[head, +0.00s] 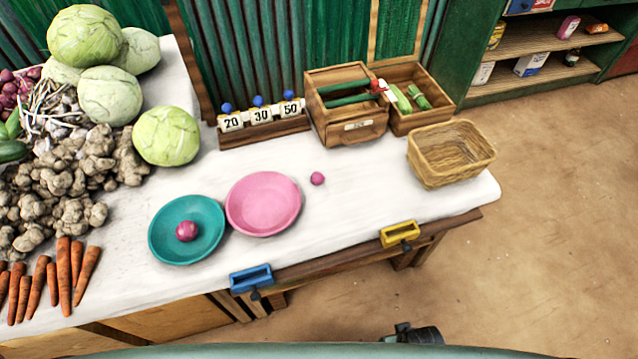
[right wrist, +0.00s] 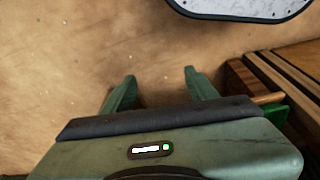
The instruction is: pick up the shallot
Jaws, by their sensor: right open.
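A small round purple-pink shallot (head: 317,178) lies on the white tabletop, just right of the pink plate (head: 263,204). Another purple bulb (head: 187,231), a bit larger, sits in the teal dish (head: 160,245); I cannot tell its kind for sure. My right gripper (right wrist: 160,75) is open and empty in the right wrist view, its two fingers apart above bare brown floor. No shallot shows in that view. My left gripper is not in view.
Around the white table (head: 350,215) are a woven basket (head: 450,153), wooden boxes (head: 345,105), number blocks (head: 262,115), cabbages (head: 166,136), ginger (head: 60,180) and carrots (head: 63,275). Blue (head: 251,278) and yellow (head: 399,233) holders line the front edge. The tabletop around the shallot is clear.

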